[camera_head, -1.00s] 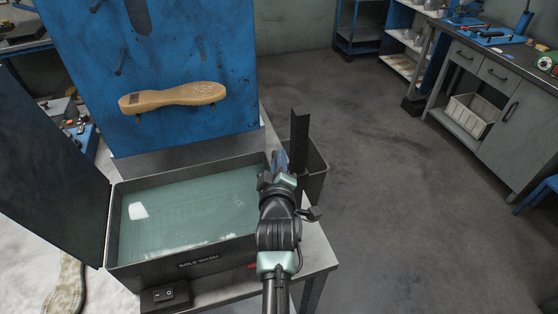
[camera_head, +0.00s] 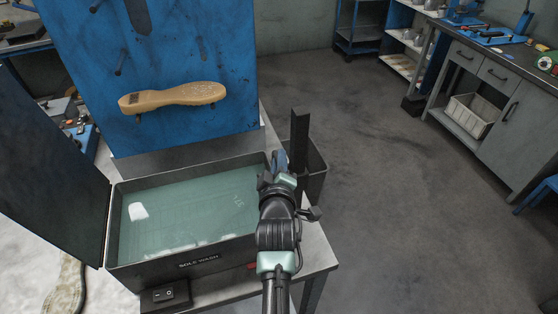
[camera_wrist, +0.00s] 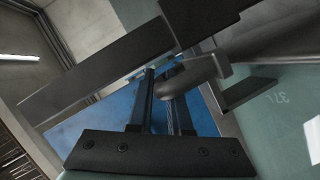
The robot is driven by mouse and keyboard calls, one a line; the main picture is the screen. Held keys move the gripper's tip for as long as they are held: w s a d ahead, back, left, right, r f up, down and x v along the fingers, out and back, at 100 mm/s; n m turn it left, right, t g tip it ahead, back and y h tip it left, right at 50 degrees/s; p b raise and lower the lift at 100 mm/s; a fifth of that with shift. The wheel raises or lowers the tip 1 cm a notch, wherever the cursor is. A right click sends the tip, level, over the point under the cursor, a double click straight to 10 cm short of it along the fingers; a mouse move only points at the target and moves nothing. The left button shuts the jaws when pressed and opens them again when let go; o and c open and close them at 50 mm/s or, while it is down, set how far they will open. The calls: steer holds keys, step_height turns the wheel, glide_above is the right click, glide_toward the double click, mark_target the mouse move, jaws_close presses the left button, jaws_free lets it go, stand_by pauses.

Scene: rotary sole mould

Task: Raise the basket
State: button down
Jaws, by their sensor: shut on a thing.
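A dark open tank labelled SOLE WASH (camera_head: 198,259) holds greenish liquid (camera_head: 190,210). A faint grid shows under the liquid; I cannot tell the basket's outline or depth. My gripper (camera_head: 280,165) is over the tank's right wall, beside a dark upright post (camera_head: 299,140). In the wrist view my gripper (camera_wrist: 165,88) has its two fingers closed on a rounded dark grey handle (camera_wrist: 188,84). The handle joins a dark bar that runs over the liquid side. Its contact with the fingers is partly hidden.
A blue panel (camera_head: 190,60) behind the tank carries a tan sole (camera_head: 172,97) on pegs. The tank's dark lid (camera_head: 55,170) stands open at left. A dark bin (camera_head: 317,170) is right of the post. The floor (camera_head: 400,200) farther right is clear.

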step_height(320, 180, up, 11)
steer(key=p, duration=0.6)
steer(key=shift+f+p, duration=0.2)
steer(key=shift+p, duration=0.1)
steer(key=shift+r, duration=0.1)
steer(key=c, duration=1.1)
jaws_free()
steer(key=shift+s, duration=0.15)
